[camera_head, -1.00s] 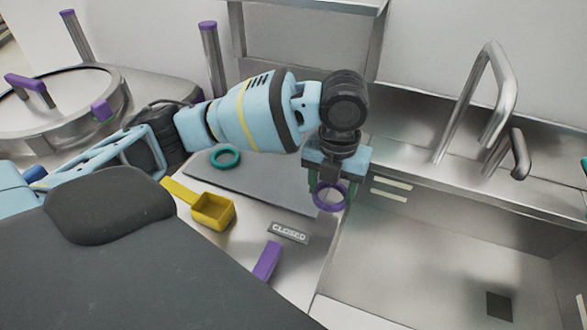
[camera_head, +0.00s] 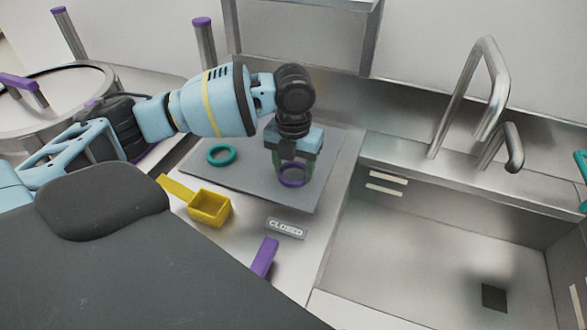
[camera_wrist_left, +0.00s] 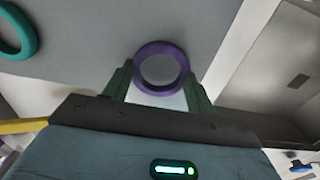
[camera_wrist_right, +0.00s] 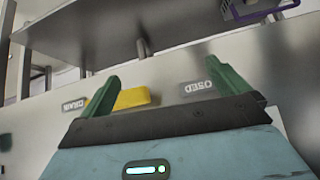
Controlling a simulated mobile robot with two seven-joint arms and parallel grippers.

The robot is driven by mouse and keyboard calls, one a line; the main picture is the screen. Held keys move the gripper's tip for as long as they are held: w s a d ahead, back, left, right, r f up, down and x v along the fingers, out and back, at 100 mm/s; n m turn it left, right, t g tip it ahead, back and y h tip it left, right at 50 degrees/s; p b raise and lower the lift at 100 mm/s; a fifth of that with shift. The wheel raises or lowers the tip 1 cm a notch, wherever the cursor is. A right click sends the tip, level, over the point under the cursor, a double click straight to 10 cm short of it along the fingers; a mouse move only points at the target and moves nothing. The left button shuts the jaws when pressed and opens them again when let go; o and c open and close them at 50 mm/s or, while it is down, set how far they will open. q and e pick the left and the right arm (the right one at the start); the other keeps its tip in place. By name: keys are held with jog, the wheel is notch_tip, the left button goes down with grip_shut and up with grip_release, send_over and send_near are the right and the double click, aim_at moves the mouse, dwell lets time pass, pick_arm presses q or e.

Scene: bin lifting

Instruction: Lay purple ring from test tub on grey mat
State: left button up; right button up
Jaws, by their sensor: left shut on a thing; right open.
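The purple ring (camera_head: 293,177) is held between the green fingers of my left gripper (camera_head: 294,172). It also shows between the fingertips in the left wrist view (camera_wrist_left: 162,49). In the head view the ring is over the right part of the grey mat (camera_head: 320,183); whether it touches the mat I cannot tell. A teal ring (camera_head: 221,154) lies on the mat's left part. My right gripper (camera_wrist_right: 172,82) is open and empty in the right wrist view and is not in the head view. I cannot pick out the test tub with certainty.
A yellow square scoop (camera_head: 209,208), a CLOSED sign (camera_head: 286,228) and a purple block (camera_head: 265,257) lie in front of the mat. A steel sink (camera_head: 420,245) with a tap (camera_head: 487,90) is at right. A round lidded pot (camera_head: 75,97) stands at far left.

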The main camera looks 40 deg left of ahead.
pick_arm(q)
jog(key=shift+f, duration=0.55)
jog(key=o, duration=1)
jog(key=shift+f, duration=0.15)
jog(key=shift+c, duration=0.2)
notch_tip(320, 180, up, 12)
jog(key=shift+p, duration=0.45)
